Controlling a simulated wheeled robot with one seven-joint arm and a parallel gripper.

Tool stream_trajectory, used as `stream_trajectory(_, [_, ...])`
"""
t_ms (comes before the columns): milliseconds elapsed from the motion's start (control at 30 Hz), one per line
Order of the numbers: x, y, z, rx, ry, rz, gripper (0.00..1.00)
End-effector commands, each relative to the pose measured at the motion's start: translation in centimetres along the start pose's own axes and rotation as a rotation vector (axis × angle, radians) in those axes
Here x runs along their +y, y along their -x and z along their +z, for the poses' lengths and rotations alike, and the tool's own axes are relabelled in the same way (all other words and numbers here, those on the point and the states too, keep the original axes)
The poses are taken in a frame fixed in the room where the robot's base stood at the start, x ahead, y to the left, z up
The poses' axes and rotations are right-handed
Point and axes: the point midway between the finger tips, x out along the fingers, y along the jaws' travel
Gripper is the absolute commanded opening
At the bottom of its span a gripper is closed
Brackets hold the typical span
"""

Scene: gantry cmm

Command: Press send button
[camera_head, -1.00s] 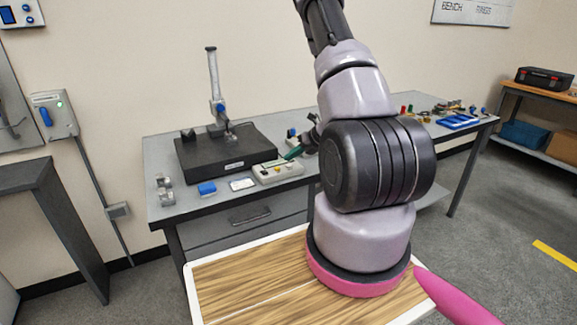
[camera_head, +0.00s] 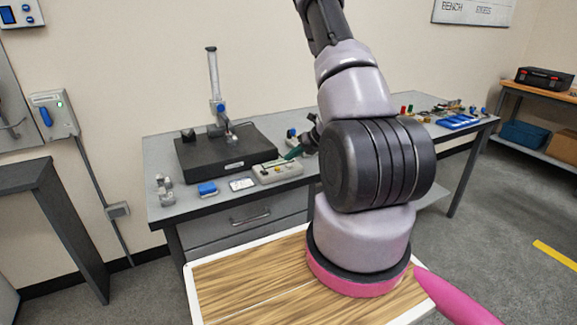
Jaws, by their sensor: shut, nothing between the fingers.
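A small beige control box (camera_head: 278,172) with several small buttons or knobs on its top lies on the grey bench, at the front right of a black plate. The buttons are too small to tell which one is the send button. My gripper (camera_head: 292,154) shows small and partly hidden behind my arm. Its green fingers are shut and empty, and point down and left at the back right part of the box. I cannot tell whether the fingertips touch a button or stay just above it.
A black plate (camera_head: 205,155) with an upright metal stand (camera_head: 213,75) is left of the box. A blue block (camera_head: 208,189), a white card (camera_head: 242,184) and small metal blocks (camera_head: 165,190) lie along the bench front (camera_head: 178,212).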

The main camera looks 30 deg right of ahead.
Motion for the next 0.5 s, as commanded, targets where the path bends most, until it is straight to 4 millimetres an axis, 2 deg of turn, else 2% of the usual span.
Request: stream_trajectory(500, [-0.42,-0.58,-0.42,0.000,0.000,0.000,0.00])
